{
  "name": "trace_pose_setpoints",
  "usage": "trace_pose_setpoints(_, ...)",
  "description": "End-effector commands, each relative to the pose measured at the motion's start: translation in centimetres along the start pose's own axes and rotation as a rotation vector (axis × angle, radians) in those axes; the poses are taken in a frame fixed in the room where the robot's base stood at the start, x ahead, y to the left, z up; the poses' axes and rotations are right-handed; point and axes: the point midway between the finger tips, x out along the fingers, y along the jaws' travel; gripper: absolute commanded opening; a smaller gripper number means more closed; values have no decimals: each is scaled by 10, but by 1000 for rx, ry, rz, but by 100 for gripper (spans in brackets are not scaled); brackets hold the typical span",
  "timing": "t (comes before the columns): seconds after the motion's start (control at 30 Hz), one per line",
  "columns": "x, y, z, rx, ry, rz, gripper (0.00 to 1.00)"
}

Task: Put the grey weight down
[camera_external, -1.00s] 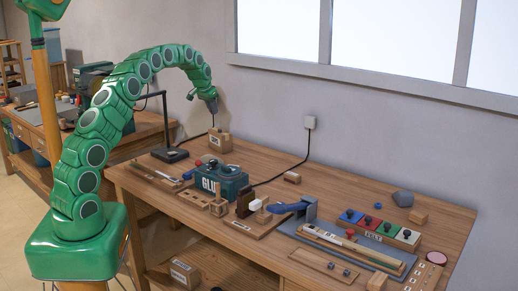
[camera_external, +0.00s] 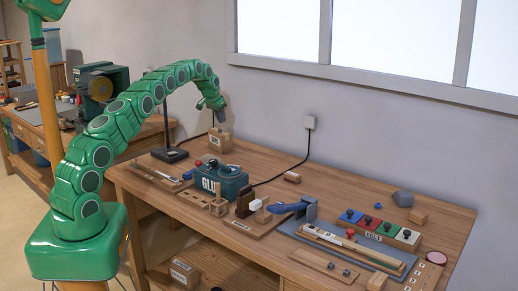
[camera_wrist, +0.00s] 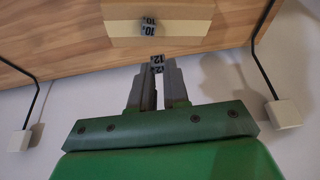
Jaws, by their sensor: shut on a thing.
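My gripper (camera_external: 222,118) is over the back of the workbench, just above a wooden box (camera_external: 220,144). In the wrist view my gripper (camera_wrist: 157,75) has its two grey fingers close together on a small dark grey weight (camera_wrist: 157,60) marked 12. I cannot tell from these views whether the weight touches the box. The weight is too small to make out in the external view.
A dark teal glue box (camera_external: 221,183) is in front. A black cable runs to a wall socket (camera_external: 310,122) on the right. The wall is close behind. The bench (camera_external: 262,163) is fairly clear right of the box.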

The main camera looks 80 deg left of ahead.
Motion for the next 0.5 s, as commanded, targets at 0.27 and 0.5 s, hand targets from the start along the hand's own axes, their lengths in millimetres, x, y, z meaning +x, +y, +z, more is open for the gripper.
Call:
trace_pose_setpoints(0.27,6,-1,0,0,-2,0,0)
trace_pose_setpoints(0.5,14,-2,-2,0,-4,0,0)
